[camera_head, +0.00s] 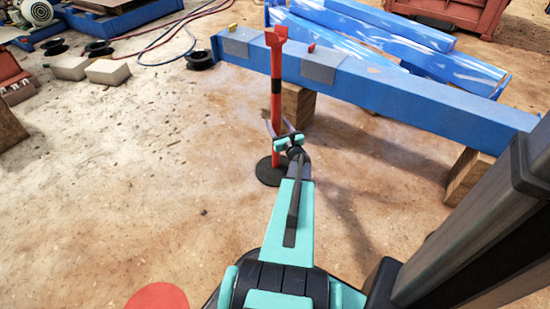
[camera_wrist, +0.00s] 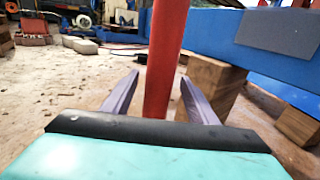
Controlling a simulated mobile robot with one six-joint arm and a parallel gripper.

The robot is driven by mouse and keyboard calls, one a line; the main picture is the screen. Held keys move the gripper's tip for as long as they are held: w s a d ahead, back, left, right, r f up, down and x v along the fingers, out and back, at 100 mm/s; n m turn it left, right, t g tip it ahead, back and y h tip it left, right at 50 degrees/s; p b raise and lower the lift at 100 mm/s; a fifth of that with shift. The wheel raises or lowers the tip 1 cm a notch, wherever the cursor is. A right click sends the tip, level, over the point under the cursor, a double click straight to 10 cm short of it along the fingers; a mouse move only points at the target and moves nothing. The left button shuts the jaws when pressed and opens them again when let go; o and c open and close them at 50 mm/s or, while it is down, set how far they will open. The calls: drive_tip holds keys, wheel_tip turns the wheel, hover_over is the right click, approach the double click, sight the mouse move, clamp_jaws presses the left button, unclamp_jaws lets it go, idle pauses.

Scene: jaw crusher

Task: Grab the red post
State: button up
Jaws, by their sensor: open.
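The red post (camera_head: 276,75) stands upright on a round black base (camera_head: 269,172), with a black band partway up and a forked top. In the wrist view the red post (camera_wrist: 165,60) rises between the two grey fingers of my gripper (camera_wrist: 160,90). My gripper (camera_head: 279,128) is open at the lower part of the post, with a finger on each side. Gaps show between the post and both fingers in the wrist view. My wrist hides the post's lower end there.
A long blue beam (camera_head: 400,90) on wooden blocks (camera_head: 297,105) lies just behind and right of the post. More blue beams (camera_head: 390,40) lie behind it. Pale bricks (camera_head: 107,72), a black spool (camera_head: 200,60) and hoses are at the back left.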

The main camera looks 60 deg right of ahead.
sight(273, 117)
drive_tip(key=shift+w+d, duration=0.1)
drive_tip(key=shift+b+x, duration=0.85)
drive_tip(key=shift+x, duration=1.65)
drive_tip(key=shift+r, duration=0.1)
clamp_jaws()
drive_tip(key=shift+r, duration=0.15)
